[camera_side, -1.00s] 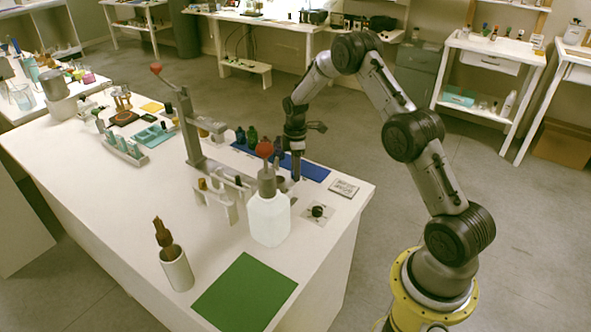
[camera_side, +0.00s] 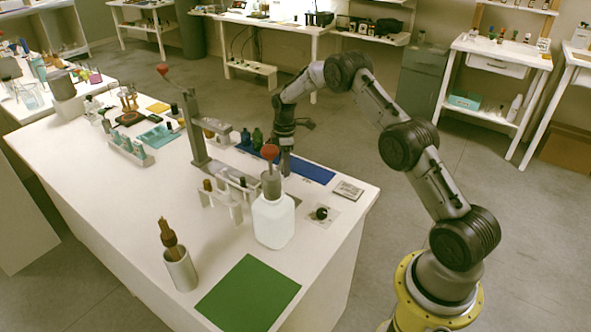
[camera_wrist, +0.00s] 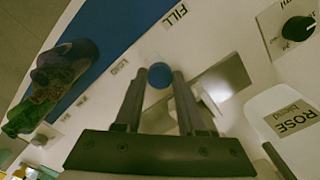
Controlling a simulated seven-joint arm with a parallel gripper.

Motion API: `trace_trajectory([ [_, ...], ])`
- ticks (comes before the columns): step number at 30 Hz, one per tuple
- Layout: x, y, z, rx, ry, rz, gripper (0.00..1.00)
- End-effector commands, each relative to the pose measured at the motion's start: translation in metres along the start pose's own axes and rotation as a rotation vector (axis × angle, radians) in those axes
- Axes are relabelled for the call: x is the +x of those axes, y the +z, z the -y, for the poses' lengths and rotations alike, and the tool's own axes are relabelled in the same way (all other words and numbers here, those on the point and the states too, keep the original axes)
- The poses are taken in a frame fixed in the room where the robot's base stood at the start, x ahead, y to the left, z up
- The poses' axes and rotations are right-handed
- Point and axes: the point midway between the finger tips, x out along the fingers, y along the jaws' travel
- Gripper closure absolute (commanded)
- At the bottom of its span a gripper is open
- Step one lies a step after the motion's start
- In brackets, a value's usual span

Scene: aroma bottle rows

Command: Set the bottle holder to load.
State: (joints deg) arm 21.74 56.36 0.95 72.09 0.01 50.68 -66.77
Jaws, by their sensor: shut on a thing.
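My gripper (camera_side: 285,172) points down beside the upright press, behind the white jug. In the wrist view its fingers (camera_wrist: 160,80) are shut around a round blue knob (camera_wrist: 160,74), the only part of the bottle holder I can make out. The knob stands between the printed FILL label (camera_wrist: 175,15) and a fainter label that seems to read LOAD (camera_wrist: 118,68), and looks nearer the fainter one. Its exact alignment is unclear. In the side view the knob and labels are hidden or too small.
The press column (camera_side: 193,130) is left. Dark bottles (camera_side: 257,138) stand on the blue mat (camera_side: 315,172). A black dial (camera_side: 321,213) is right.

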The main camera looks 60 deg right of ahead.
Motion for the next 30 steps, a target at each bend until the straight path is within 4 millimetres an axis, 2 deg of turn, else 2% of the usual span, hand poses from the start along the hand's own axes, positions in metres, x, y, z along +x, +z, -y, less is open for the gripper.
trace_trajectory([
  [3, 0.000, -0.013, -0.014, -0.001, 0.006, -0.002, 1.00],
  [10, 0.000, -0.031, -0.033, -0.001, 0.006, -0.002, 1.00],
  [25, -0.001, -0.038, -0.038, 0.001, 0.003, -0.001, 1.00],
  [26, -0.001, -0.038, -0.038, 0.001, 0.003, -0.001, 0.58],
  [30, -0.001, -0.038, -0.038, 0.001, 0.003, -0.001, 0.32],
])
